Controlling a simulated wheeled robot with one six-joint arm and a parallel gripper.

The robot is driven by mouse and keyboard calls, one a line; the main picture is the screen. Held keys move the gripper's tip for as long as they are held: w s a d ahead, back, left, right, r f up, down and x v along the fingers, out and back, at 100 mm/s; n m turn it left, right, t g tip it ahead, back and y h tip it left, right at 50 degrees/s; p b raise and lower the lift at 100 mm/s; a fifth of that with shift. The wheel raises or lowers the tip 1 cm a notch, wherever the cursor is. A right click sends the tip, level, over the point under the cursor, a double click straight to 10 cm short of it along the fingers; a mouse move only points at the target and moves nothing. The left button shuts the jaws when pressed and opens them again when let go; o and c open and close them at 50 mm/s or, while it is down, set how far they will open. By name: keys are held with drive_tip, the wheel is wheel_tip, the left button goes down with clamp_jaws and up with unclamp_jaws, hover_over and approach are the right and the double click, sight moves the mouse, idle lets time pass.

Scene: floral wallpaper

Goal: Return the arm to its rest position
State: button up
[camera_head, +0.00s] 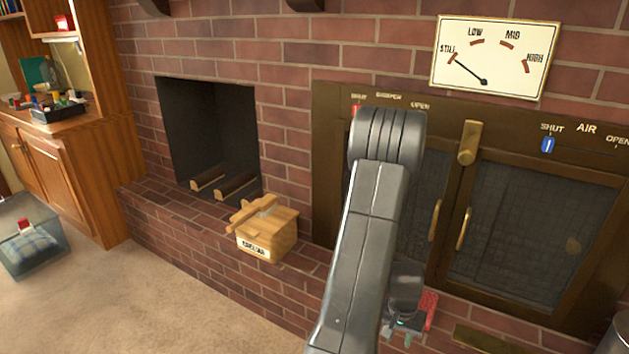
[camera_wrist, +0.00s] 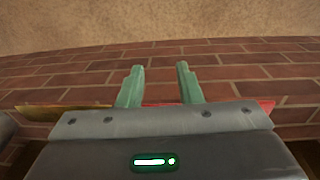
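My arm rises across the middle of the head view and bends down behind itself. My gripper (camera_head: 398,337) hangs low beside the stove front, partly hidden by my arm. In the wrist view my gripper (camera_wrist: 160,70) has two green fingers standing apart, with only brick visible between their tips. It is open and holds nothing. A red object (camera_head: 429,311) lies just right of my gripper over the brick hearth, and a red edge (camera_wrist: 267,105) shows behind the gripper body in the wrist view.
Glass stove doors (camera_head: 518,225) with brass handles stand close to my arm, under a dial (camera_head: 497,58) pointing near STILL. A wooden box (camera_head: 268,235) sits on the hearth ledge (camera_head: 185,222) to the left. A brass-coloured bar (camera_head: 482,338) lies at lower right. Carpet (camera_head: 130,305) is clear in front.

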drive_tip(key=w, duration=0.1)
drive_tip(key=w+a+r, duration=0.1)
drive_tip(key=w+h, duration=0.1)
drive_tip(key=shift+w+a+r+n+g, duration=0.1)
drive_tip(key=shift+a+r+n+g, duration=0.1)
drive_tip(key=shift+r+n+g, duration=0.15)
idle(0.6)
